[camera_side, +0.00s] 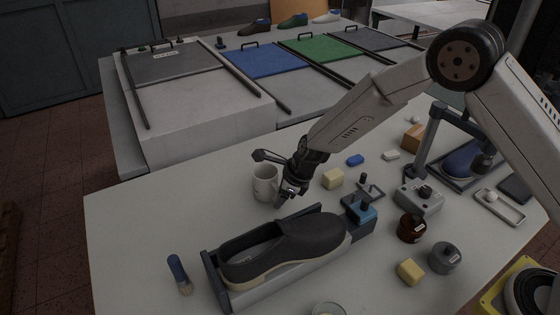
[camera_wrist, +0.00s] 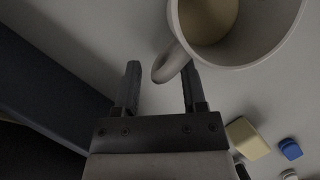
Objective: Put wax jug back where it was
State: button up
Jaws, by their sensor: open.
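The wax jug (camera_side: 265,183), a pale mug-like vessel, stands upright on the light table behind the shoe last holder. In the wrist view the jug (camera_wrist: 272,38) shows from above at top right, with tan contents inside. Its handle points down-left toward my gripper. My gripper (camera_side: 282,202) is low, just right of the jug in the side view. In the wrist view my gripper (camera_wrist: 162,72) has its two fingers apart, and the handle's end lies between their tips. I cannot tell whether either finger touches it.
A dark shoe (camera_side: 285,248) sits in a clamp holder in front of my gripper. A yellow block (camera_side: 332,179) and a blue block (camera_side: 355,160) lie to the right. A blue-handled brush (camera_side: 179,274) lies front left. The table left of the jug is clear.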

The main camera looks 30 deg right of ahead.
jog(key=v, duration=1.2)
dwell(0.3)
jog(key=shift+d, duration=0.1)
dwell(0.5)
jog(key=s+d+n+h, duration=0.1)
jog(key=s+d+n, duration=0.6)
jog(key=s+n, duration=0.3)
jog(key=s+d+n+g+h, duration=0.1)
jog(key=s+d+n, duration=0.6)
jog(key=n, duration=0.9)
jog(key=s+r+h, duration=0.1)
jog(key=s, duration=0.2)
